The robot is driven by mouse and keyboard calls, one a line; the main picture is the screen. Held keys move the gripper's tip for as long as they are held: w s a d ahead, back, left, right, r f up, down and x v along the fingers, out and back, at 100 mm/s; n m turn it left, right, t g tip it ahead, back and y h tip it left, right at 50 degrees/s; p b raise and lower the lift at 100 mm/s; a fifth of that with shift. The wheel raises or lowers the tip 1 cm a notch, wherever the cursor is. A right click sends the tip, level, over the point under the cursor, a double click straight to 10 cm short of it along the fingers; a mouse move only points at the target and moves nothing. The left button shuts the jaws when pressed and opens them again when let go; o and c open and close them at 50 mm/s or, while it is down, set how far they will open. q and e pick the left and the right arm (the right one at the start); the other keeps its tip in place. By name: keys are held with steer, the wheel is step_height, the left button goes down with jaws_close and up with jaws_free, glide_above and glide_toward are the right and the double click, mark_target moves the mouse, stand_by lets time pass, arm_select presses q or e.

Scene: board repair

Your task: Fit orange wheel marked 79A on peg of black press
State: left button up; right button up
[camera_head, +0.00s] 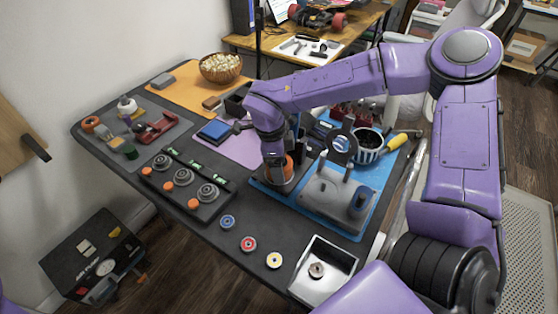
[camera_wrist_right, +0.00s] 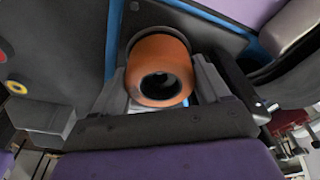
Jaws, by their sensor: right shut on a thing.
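An orange wheel (camera_head: 288,168) with a dark centre bore is between the fingers of my right gripper (camera_head: 278,165). In the right wrist view the orange wheel (camera_wrist_right: 160,70) sits between both fingers of the right gripper (camera_wrist_right: 160,85), which is shut on it. A dark base that looks like the black press (camera_head: 283,186) stands on the blue mat directly below the wheel. My gripper hides its upper part, so the peg does not show and I cannot tell whether the wheel is around it. No 79A marking is readable. My left gripper is out of view.
A grey two-pronged fixture (camera_head: 335,198) stands close right of the wheel. A black tray (camera_head: 185,187) with bearings and orange pieces lies left. A metal tray (camera_head: 323,268) is at the front. Several coloured small wheels lie along the front edge. A magnifier (camera_head: 341,148) stands behind.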

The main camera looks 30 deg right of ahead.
stand_by(0.8)
steer(key=o, duration=1.1)
steer(key=shift+f, duration=0.1)
step_height(320, 180, up, 7)
steer(key=p, duration=0.8)
